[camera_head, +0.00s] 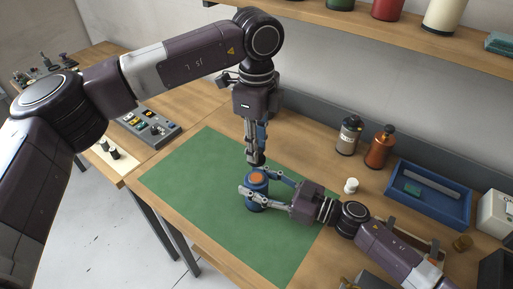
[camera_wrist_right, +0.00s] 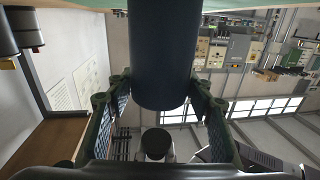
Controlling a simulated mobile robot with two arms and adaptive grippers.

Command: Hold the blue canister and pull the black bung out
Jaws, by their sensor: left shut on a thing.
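The blue canister (camera_head: 256,203) stands upright on the green mat, with an orange disc on its top. My right gripper (camera_head: 260,186) reaches in low from the right, its fingers on either side of the canister and closed on it.
The green mat (camera_head: 190,185) is clear to the left. A white cap (camera_head: 351,186), a grey bottle (camera_head: 348,136), a copper bottle (camera_head: 380,147) and a blue tray (camera_head: 428,205) stand at right. A control box (camera_head: 150,128) is at back left. A shelf (camera_head: 390,32) overhangs the back.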

